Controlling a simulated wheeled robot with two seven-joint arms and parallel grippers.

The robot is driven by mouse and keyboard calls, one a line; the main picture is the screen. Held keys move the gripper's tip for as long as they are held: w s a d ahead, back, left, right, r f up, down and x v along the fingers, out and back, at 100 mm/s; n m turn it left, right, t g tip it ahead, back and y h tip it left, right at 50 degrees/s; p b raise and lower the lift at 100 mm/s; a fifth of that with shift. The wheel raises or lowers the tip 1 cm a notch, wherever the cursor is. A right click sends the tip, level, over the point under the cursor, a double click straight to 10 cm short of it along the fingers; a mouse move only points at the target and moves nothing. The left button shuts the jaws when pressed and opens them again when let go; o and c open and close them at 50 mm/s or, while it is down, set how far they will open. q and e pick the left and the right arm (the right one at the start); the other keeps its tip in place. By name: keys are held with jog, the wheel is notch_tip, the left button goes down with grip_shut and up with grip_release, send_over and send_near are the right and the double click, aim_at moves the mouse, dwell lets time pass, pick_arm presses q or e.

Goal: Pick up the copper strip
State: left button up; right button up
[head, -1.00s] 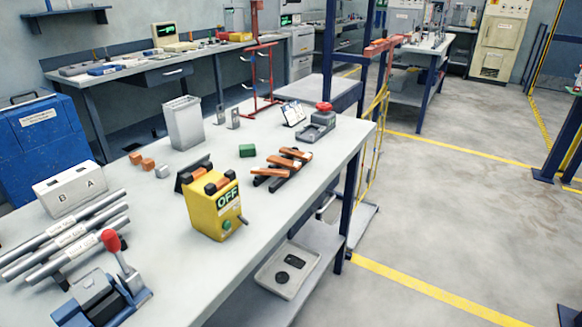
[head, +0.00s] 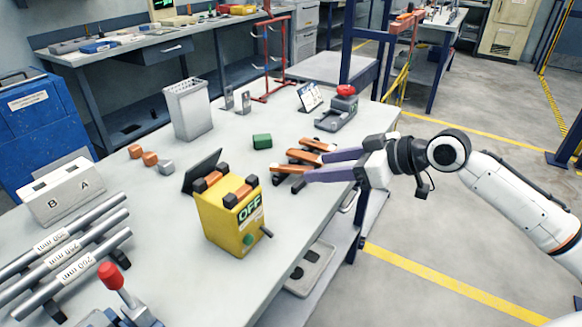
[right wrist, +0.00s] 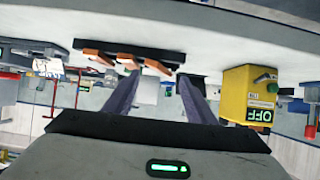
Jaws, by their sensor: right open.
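Three copper strips lie side by side on a dark rack near the right edge of the workbench: a far one (head: 316,144), a middle one (head: 302,155) and a near one (head: 288,169). They also show in the right wrist view, where the picture is upside down and the middle strip (right wrist: 127,61) sits beyond the fingers. My right gripper (head: 314,166) is open, with its two purple-grey fingers reaching in from the right at the strips' right ends. Nothing is between its fingers (right wrist: 160,82). I cannot tell whether a finger touches a strip. My left gripper is not in view.
A yellow OFF box (head: 228,222) stands close by, nearer the camera. A green block (head: 262,141) lies left of the rack, and a grey device with a red knob (head: 336,115) stands behind. Metal tubes (head: 75,242) lie at the left. Bare tabletop surrounds the rack.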

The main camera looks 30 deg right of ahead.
aim_at(296, 168)
jog(key=x, duration=0.5)
jog(key=shift+w+a+r+p, duration=0.1)
jog(key=shift+w+r+p, duration=0.2)
jog(key=shift+p, duration=0.1)
jog(key=shift+w+a+f, duration=0.15)
jog(key=shift+w+f, duration=0.1)
jog(key=shift+f, duration=0.05)
grip_shut()
